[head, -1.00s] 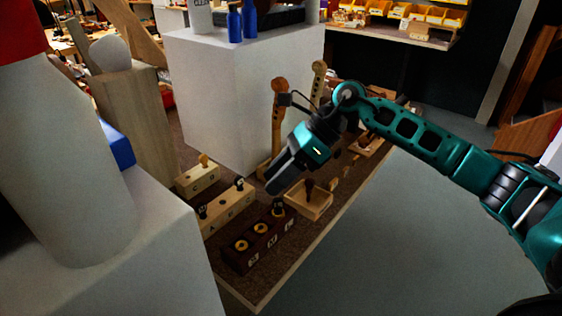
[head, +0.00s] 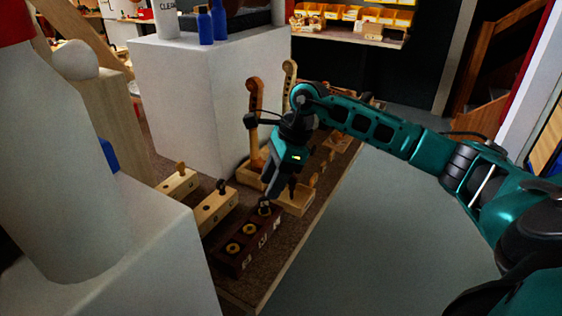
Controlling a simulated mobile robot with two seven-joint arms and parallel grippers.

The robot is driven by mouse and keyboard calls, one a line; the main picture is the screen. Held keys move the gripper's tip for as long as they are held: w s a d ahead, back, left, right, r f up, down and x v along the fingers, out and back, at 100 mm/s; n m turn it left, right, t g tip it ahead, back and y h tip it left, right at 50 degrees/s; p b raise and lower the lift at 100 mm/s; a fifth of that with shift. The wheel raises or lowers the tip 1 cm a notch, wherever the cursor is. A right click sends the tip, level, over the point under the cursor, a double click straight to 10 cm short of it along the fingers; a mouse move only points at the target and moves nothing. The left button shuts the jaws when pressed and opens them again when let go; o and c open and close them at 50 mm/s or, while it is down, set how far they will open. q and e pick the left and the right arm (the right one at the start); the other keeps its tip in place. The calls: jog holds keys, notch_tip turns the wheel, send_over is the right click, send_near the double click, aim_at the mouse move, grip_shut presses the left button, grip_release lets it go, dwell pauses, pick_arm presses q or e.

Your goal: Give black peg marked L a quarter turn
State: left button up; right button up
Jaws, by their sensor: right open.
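A dark brown block (head: 240,257) with brass-ringed holes and small white labels stands on the bench. A dark peg (head: 264,206) sits upright in its far hole. Its letter is too small to read, so I cannot tell whether it is the one marked L. My right gripper (head: 268,198) points down, open, with its fingertips at this peg's head and partly hiding it. I cannot tell whether they touch it. Another dark peg (head: 222,187) stands in a pale wooden block (head: 213,217) to the left. My left gripper is not in view.
A pale block with a brown peg (head: 180,180) stands farther left. A small wooden tray (head: 297,203) with a dark peg-like piece is close right of the gripper. Violin necks (head: 255,110) stand behind. A large white box (head: 205,100) and a near white surface (head: 120,255) border the bench.

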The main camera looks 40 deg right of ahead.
aim_at(264, 198)
jog(key=shift+x, duration=2.7)
jog(key=shift+c, duration=0.3)
grip_shut()
